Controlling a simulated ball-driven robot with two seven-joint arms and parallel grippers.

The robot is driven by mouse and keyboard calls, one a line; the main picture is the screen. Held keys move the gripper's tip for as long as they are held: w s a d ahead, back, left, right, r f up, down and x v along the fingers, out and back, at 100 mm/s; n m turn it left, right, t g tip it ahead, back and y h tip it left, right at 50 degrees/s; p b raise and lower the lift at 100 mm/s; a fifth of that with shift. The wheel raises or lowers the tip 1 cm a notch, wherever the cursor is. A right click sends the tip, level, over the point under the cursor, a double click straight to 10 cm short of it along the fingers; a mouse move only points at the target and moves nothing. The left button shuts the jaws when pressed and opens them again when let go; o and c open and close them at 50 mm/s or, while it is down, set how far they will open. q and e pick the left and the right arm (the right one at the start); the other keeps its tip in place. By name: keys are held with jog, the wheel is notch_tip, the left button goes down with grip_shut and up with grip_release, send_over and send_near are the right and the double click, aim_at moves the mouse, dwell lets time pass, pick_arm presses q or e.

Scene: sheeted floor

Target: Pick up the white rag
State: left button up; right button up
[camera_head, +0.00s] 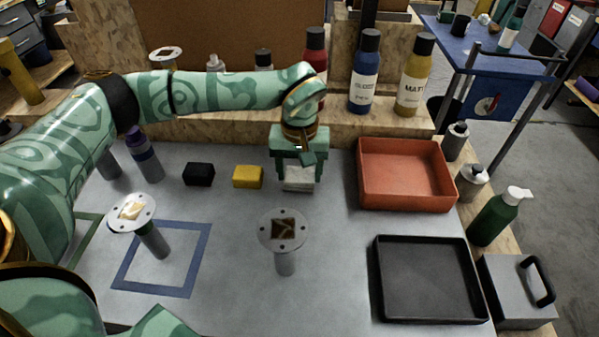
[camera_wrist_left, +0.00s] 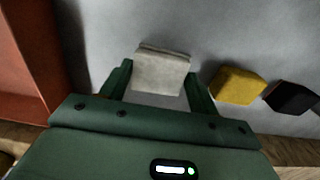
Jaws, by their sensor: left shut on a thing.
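The white rag (camera_head: 298,177) is a small pale folded block on the grey sheeted surface, right of the yellow block. My left gripper (camera_head: 298,170) reaches down over it from above and is shut on it. In the left wrist view the white rag (camera_wrist_left: 161,71) sits between the two green fingers of my left gripper (camera_wrist_left: 158,85). I cannot tell whether the rag still touches the surface. My right gripper does not show in either view.
A yellow block (camera_head: 248,177) and a black block (camera_head: 199,174) lie left of the rag. A red tray (camera_head: 447,203) and a black tray (camera_head: 378,290) stand to the right. A flanged post (camera_head: 284,262) stands in front. Bottles line the back ledge.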

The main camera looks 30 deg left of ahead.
aim_at(296, 172)
pick_arm(q)
jog(key=r+p, duration=0.1)
jog(key=r, duration=0.1)
jog(key=a+r+p, duration=0.1)
jog(key=r, duration=0.1)
jog(key=shift+r, duration=0.2)
jog(key=s+a+r+p, duration=0.3)
jog(key=a+r, duration=0.5)
jog(key=a, duration=0.4)
jog(key=shift+s+a+r+p, duration=0.2)
jog(key=shift+a+p, duration=0.15)
jog(key=shift+p, duration=0.3)
jog(key=o, duration=0.4)
jog(key=shift+w, duration=0.1)
jog(key=shift+c, duration=1.5)
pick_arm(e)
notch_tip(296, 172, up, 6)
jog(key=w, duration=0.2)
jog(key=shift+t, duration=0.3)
